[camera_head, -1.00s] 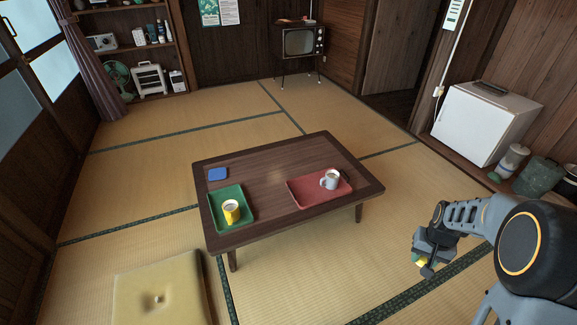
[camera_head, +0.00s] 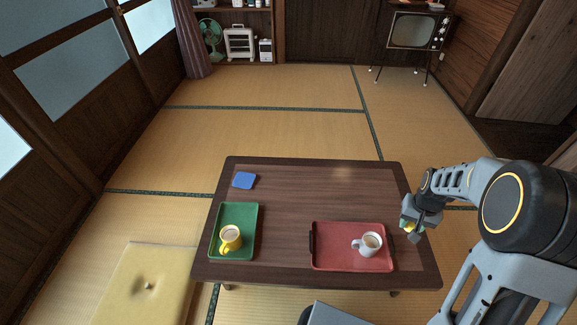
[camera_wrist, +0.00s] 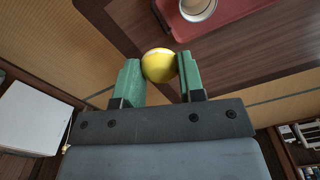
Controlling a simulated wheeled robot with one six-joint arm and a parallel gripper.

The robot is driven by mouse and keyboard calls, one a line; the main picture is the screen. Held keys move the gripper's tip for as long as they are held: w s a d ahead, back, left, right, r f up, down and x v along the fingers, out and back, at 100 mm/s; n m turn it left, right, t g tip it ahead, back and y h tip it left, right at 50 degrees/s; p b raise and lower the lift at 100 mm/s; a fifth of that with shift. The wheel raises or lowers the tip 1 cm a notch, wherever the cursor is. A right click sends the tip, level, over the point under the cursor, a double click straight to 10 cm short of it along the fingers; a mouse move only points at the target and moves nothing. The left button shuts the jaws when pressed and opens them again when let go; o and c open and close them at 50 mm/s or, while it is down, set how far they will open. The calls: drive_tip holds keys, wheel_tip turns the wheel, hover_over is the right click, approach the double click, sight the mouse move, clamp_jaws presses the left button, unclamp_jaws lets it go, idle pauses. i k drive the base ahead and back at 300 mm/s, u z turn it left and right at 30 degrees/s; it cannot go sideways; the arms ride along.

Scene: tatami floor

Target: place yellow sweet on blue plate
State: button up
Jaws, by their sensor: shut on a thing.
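My gripper (camera_head: 410,226) is at the right edge of the low table in the head view. In the wrist view its green-padded fingers (camera_wrist: 161,80) are shut on the yellow sweet (camera_wrist: 159,65), a small round ball. A little of the sweet's yellow also shows between the fingers in the head view (camera_head: 408,224). The small blue plate (camera_head: 244,181), a rounded square, lies bare on the table's far left, well apart from my gripper.
On the low wooden table (camera_head: 290,190) are a green tray (camera_head: 240,212) with a yellow mug (camera_head: 230,239) and a red tray (camera_head: 335,259) with a white mug (camera_head: 369,244). A yellow cushion (camera_head: 150,285) lies on the floor at left. The table's far middle is clear.

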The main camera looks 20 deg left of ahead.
sight(244, 180)
drive_tip(key=u, duration=1.1)
drive_tip(key=i, duration=1)
drive_tip(key=u, duration=1.15)
